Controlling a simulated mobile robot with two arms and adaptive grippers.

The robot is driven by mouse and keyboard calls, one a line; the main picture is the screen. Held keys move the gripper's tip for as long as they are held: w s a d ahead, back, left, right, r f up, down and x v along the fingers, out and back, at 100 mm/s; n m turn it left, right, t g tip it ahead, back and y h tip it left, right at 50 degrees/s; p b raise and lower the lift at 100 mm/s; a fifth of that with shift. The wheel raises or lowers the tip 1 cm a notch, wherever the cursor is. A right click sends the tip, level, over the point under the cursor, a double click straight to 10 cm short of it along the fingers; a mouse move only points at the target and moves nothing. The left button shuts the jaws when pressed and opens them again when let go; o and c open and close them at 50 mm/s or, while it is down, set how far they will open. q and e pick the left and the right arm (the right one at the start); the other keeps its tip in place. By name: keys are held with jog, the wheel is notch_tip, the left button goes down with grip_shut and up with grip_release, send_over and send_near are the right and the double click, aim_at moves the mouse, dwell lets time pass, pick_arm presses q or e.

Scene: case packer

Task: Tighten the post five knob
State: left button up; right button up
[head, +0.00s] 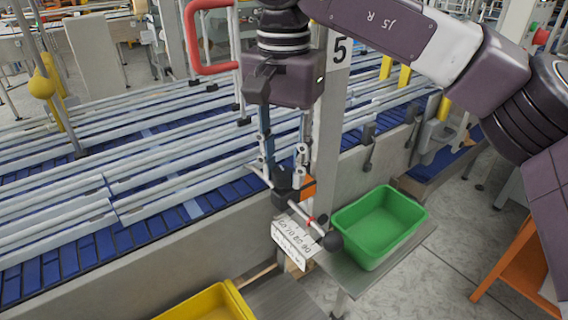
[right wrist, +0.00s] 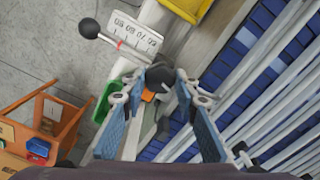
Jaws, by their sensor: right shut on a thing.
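The post marked 5 (head: 328,125) stands at the edge of the conveyor. Low on it is a dark knob (head: 284,195), beside an orange block (head: 309,188). My right gripper (head: 284,172) comes down from above, its blue fingers shut on the knob. In the right wrist view the knob (right wrist: 160,74) sits between the fingertips, which hide parts of it. A white scale plate (head: 293,242) with printed numbers hangs below. A rod with a red mark and a black ball end (head: 333,240) crosses in front of the plate. My left gripper is not in view.
A green bin (head: 378,226) stands on a grey shelf right of the plate. A yellow bin (head: 208,303) is at the bottom. Blue conveyor lanes with metal rails (head: 130,185) run behind the post. A red tubular handle (head: 190,40) rises behind on the left. An orange stand (head: 515,270) is at right.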

aim_at(284, 171)
jog(key=m, duration=0.3)
jog(key=shift+m, duration=0.4)
jog(key=m, duration=0.3)
jog(key=shift+m+b, duration=0.3)
jog(key=shift+b, duration=0.1)
jog(key=m, duration=0.3)
jog(key=shift+m, duration=0.3)
jog(key=shift+m+b, duration=0.5)
jog(key=shift+m, duration=1.2)
jog(key=shift+o, duration=0.2)
jog(key=shift+r, duration=0.1)
jog(key=o, duration=1.1)
notch_tip(284, 171, up, 12)
jog(key=shift+f, duration=0.1)
